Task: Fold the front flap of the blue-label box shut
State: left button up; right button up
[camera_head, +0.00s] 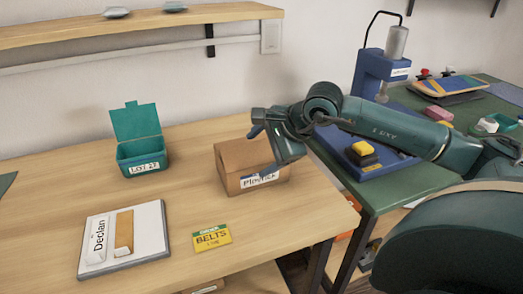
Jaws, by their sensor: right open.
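The brown cardboard box (232,182) stands on the wooden table, with a white and blue label (258,179) on its front face. My right gripper (268,150) is open at the box's top and right side, with its arm coming in from the right. The gripper covers much of the box's right part and part of its top. I cannot tell how the front flap lies, or whether the gripper touches the box. My left gripper is not in view.
A teal bin (143,160) with its lid up stands left of the box. A white board (150,234) and a yellow card (211,238) lie in front. A blue press (376,72) stands on the green table (385,194) at right. The table between bin and box is clear.

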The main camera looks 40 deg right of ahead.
jog(key=b+v, duration=0.1)
jog(key=v, duration=1.2)
